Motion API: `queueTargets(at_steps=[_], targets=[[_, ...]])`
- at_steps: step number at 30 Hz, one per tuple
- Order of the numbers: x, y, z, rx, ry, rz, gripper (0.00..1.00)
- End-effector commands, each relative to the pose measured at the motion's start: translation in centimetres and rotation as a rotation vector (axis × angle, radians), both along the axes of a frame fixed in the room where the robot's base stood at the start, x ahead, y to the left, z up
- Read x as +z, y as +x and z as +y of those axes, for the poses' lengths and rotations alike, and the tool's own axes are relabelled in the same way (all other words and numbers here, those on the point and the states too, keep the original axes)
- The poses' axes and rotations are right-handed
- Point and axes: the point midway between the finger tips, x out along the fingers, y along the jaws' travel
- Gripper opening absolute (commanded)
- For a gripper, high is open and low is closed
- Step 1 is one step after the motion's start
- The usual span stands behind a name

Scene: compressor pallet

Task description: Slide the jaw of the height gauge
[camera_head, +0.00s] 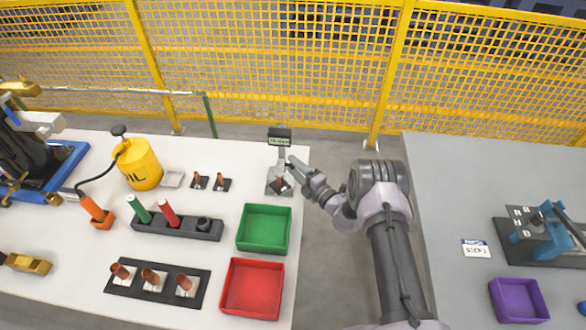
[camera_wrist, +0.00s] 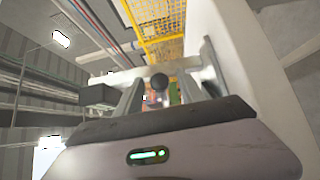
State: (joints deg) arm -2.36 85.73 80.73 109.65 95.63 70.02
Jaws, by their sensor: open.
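The height gauge (camera_head: 279,139) stands at the far right corner of the white table, with a dark display head on top and a grey base. My gripper (camera_head: 291,168) is at its right side, level with its middle, and partly covers the gauge. In the wrist view my gripper (camera_wrist: 159,93) is open, its two fingers apart. A dark round knob (camera_wrist: 158,81) shows between the fingers, with a pale bar behind it. I cannot tell whether the fingers touch the knob. The jaw of the gauge is hard to make out in the head view.
A green tray (camera_head: 241,236) and a red tray (camera_head: 230,308) lie in front of the gauge. Small dark stands with copper parts (camera_head: 222,184) and a yellow oil can (camera_head: 143,171) are to the left. A yellow mesh fence (camera_head: 270,70) runs behind. A grey table (camera_head: 445,190) stands right, past a gap.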

Motion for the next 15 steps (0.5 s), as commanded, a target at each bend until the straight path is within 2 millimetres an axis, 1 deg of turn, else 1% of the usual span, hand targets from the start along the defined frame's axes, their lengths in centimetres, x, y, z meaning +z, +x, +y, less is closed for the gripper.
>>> queueTargets(at_steps=[4,12,14,15], targets=[[-0.02,0.8,0.75,0.0,0.0,0.0,0.46],[0.05,0.91,0.88,0.0,-0.001,0.001,0.46],[0.04,0.91,0.87,0.0,-0.001,0.001,0.34],[0.04,0.91,0.87,0.0,-0.001,0.001,0.26]])
